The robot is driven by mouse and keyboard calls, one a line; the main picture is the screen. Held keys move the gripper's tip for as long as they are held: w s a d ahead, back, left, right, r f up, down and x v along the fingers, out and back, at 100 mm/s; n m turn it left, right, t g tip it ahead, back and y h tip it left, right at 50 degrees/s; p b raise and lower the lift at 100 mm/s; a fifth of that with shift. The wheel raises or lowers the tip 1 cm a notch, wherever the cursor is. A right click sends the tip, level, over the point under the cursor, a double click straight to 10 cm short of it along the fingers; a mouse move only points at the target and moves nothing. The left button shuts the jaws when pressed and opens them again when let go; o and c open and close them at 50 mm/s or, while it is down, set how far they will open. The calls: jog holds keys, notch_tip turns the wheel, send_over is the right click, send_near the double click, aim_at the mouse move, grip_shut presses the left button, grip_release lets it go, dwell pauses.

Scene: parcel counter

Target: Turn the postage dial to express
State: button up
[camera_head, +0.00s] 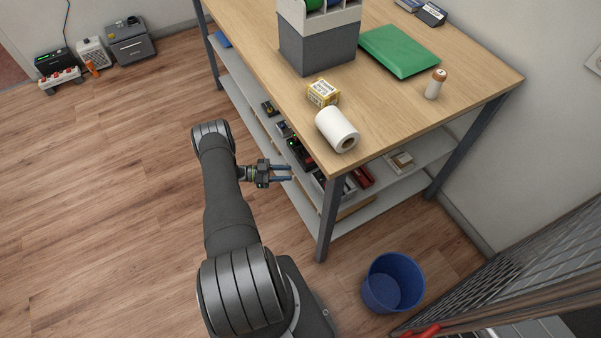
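I cannot make out a postage dial or an express marking in this view. My gripper (290,173) is beside the near-left side of the wooden table (385,118), out from the shelves under it. Its two bluish fingers point right with a gap between them, and nothing shows in the gap. Several small devices (300,153) sit on the shelf behind the fingertips, partly hidden by the tabletop edge and too small to read.
A blue bin (392,283) stands on the floor. The floor at left is mostly clear.

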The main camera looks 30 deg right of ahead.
jog(key=shift+v, duration=1.5)
jog(key=n+t+h, duration=0.1)
jog(key=n+t, duration=0.7)
jog(key=t, duration=0.6)
send_near(319, 174)
jog(key=x, duration=1)
jog(key=shift+f, duration=0.2)
jog(key=shift+a+g+h, duration=0.1)
jog(key=shift+g+h, duration=0.2)
jog(key=c, duration=0.7)
